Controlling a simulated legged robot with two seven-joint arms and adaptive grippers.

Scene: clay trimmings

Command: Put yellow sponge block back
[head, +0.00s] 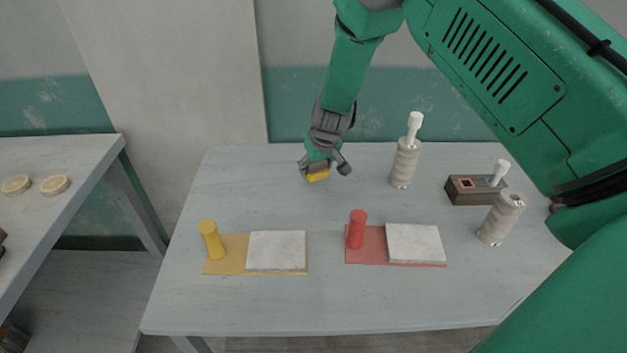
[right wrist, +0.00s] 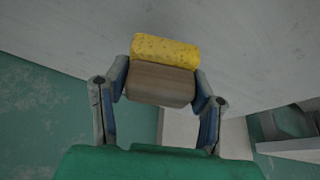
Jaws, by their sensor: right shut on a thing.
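The yellow sponge block (head: 317,176) has a brown wooden back (right wrist: 160,84), clear in the right wrist view with its speckled yellow sponge (right wrist: 165,52) facing away from my palm. My right gripper (head: 325,167) is shut on the wooden part, with a finger on each side. It holds the block at the back middle of the table, left of a ribbed holder. I cannot tell whether the sponge touches the tabletop. A yellow mat (head: 225,267) bears a yellow cylinder (head: 211,240) and a pale slab (head: 276,250). My left gripper is not in view.
A red mat (head: 367,256) bears a red cylinder (head: 357,229) and a pale slab (head: 415,242). Two ribbed holders (head: 404,163) (head: 501,218) and a brown box (head: 470,191) stand at the right. A side table (head: 70,160) carries pale discs. The table's front strip is clear.

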